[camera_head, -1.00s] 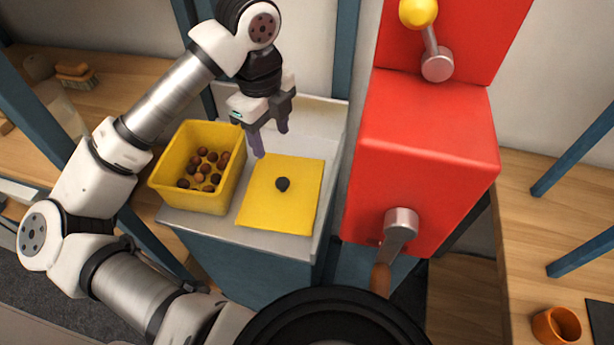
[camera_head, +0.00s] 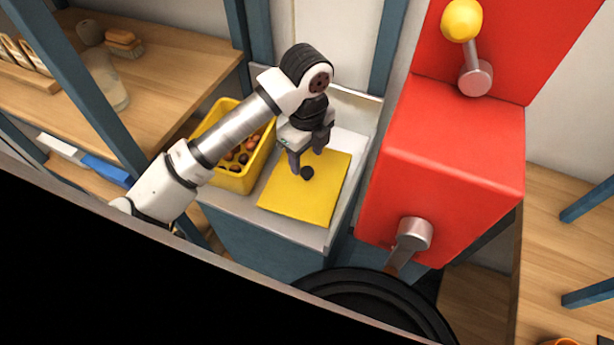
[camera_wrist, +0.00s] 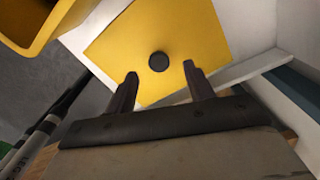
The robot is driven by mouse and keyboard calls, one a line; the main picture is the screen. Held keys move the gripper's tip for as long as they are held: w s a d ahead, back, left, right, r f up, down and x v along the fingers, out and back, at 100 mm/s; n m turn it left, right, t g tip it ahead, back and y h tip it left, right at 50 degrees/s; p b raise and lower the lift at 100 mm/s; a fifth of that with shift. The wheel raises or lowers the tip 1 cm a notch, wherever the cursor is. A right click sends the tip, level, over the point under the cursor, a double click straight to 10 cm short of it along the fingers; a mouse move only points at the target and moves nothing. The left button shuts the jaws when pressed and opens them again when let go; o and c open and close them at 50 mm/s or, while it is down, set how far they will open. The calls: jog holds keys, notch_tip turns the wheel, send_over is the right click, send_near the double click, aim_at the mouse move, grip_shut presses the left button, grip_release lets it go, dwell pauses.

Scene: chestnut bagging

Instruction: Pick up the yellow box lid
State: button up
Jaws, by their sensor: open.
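The yellow box lid (camera_head: 312,203) is a flat square plate with a dark round knob (camera_head: 307,172) in its middle. It lies flat on the pale grey top of a blue stand, and the wrist view shows it too (camera_wrist: 188,40). My gripper (camera_head: 306,164) is over the lid, close to the knob. In the wrist view my gripper (camera_wrist: 161,82) is open and empty, its two fingertips spread apart with the knob (camera_wrist: 158,62) between and just beyond them. Whether the fingers touch the lid cannot be told.
The yellow box (camera_head: 230,178) with several chestnuts stands just left of the lid, partly hidden by my arm. A red machine (camera_head: 440,150) with a crank handle (camera_head: 412,238) stands close on the right. A low rim (camera_head: 355,107) borders the grey top.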

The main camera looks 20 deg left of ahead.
notch_tip(320, 180, down, 4)
jog(key=shift+s+d+f+p, duration=0.1)
jog(key=shift+s+p, duration=0.05)
jog(key=shift+p, duration=0.4)
jog(key=shift+c, duration=0.3)
grip_shut()
